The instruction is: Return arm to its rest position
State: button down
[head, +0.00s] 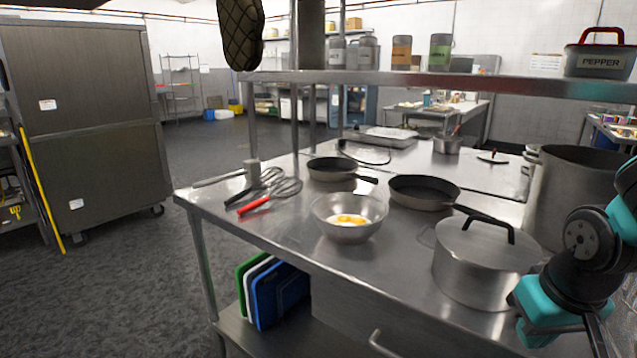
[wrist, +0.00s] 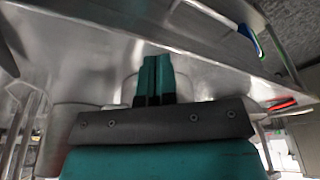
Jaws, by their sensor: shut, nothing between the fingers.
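My arm, black and teal, is at the right edge of the head view, in front of the lidded steel pot. My gripper (wrist: 154,80) shows in the wrist view with its two teal fingers together and nothing between them. Its fingertips are not clearly visible in the head view. Behind the fingers in the wrist view is a pale rounded surface that I cannot identify for sure.
The steel counter (head: 285,225) holds a bowl with yolks (head: 347,228), a lidded pot (head: 482,265), two pans (head: 332,168) and whisks (head: 272,205). A large stockpot (head: 575,185) stands at right. A shelf (head: 420,82) runs above. Open floor lies at left.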

jog(key=s+a+r+n+g+y+p, duration=0.1)
jog(key=s+a+r+n+y, duration=0.1)
jog(key=s+a+r, duration=0.3)
jog(key=s+a+r+n+g+y+p, duration=0.1)
jog(key=s+a+r+n+y+p, duration=0.1)
jog(key=s+a+r+n, duration=0.3)
jog(key=s+a, duration=0.1)
jog(key=a, duration=0.3)
jog(key=shift+a+r+g, duration=0.35)
jog(key=shift+r+g, duration=0.05)
jog(key=shift+w+d, duration=0.1)
